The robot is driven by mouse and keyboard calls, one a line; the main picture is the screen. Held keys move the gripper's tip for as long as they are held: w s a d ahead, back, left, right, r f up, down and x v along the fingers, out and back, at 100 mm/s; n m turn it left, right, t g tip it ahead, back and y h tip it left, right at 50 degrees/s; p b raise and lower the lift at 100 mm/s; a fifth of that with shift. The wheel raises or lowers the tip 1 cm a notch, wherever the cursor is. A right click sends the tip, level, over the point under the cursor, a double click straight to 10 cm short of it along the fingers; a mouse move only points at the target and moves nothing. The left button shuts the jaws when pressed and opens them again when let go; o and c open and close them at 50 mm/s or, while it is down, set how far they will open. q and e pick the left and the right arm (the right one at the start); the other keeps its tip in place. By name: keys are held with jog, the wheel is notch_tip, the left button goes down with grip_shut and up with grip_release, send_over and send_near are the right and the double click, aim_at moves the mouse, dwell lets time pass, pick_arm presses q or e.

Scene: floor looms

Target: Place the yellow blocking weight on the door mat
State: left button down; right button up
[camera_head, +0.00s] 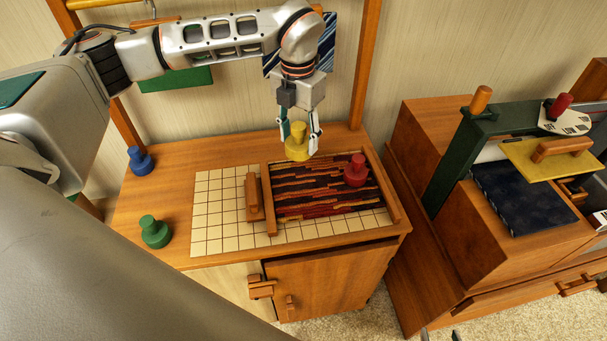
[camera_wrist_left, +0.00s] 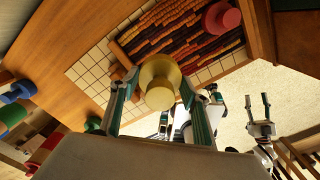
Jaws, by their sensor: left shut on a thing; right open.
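The yellow blocking weight (camera_head: 297,150) is a round knobbed piece. My left gripper (camera_head: 298,138) is shut on it, with a finger on either side, and it also shows in the left wrist view (camera_wrist_left: 158,76). In the head view it appears over the far edge of the door mat (camera_head: 315,197); its height above the mat is hard to tell. The mat has dark red, orange and black stripes and lies inside a wooden frame on a gridded board. My right gripper (camera_wrist_left: 258,102) is open and empty in the left wrist view, away from the mat.
A red weight (camera_head: 355,172) stands on the mat's right part. A blue weight (camera_head: 140,161) and a green weight (camera_head: 155,232) stand on the wooden table (camera_head: 150,195) at left. A wooden handled bar (camera_head: 253,195) lies left of the mat. A green press frame (camera_head: 455,160) stands at right.

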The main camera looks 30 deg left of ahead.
pick_arm(q)
notch_tip(320, 180, down, 13)
jog(key=shift+w+f, duration=0.1)
dwell(0.5)
jog(key=shift+f, duration=0.2)
jog(key=c, duration=1.1)
grip_release()
jog(key=shift+o, duration=0.2)
notch_tip(320, 180, up, 12)
jog(key=shift+r, duration=0.15)
